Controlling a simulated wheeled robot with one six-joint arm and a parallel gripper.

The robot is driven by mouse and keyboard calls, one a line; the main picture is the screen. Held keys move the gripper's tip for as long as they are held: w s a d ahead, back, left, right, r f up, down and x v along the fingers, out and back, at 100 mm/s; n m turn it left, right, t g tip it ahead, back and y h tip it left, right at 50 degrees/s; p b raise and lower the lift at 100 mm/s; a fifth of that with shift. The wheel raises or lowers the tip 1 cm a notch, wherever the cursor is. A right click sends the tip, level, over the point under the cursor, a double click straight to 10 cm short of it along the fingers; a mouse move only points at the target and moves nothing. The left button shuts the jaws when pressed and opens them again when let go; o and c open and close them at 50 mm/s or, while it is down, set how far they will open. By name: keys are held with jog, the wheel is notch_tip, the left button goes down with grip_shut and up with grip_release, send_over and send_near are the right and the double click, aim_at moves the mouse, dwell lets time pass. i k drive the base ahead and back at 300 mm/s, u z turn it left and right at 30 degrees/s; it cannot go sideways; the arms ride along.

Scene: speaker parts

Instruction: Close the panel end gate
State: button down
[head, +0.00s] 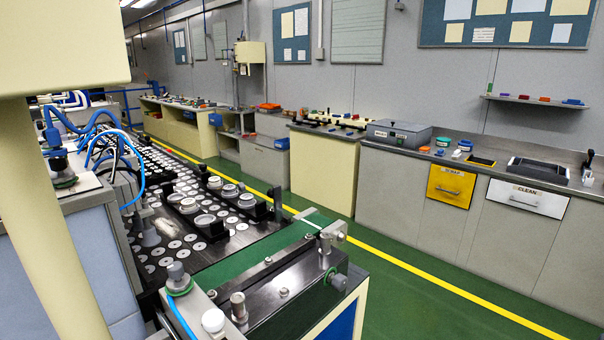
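A long machine bed (222,262) with a black perforated panel (175,215) runs from the near middle back to the left. The panel carries rows of round white discs and several ring-shaped parts. At the bed's near end is a black block (300,293) with metal posts and knobs. A thin pale bar (312,224) with a metal fitting (332,236) sits at the right near corner. I cannot tell for certain which of these parts is the panel end gate, or whether it is open. My gripper is not in view.
Blue hoses (100,135) hang over the bed's left side. Grey cabinets with a yellow scrap drawer (450,186) and a white clean drawer (527,199) line the wall. Green floor (400,300) with a yellow line lies clear between bed and cabinets.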

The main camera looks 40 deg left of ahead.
aim_at(274, 193)
jog(key=i, duration=2.3)
jog(key=u, duration=2.35)
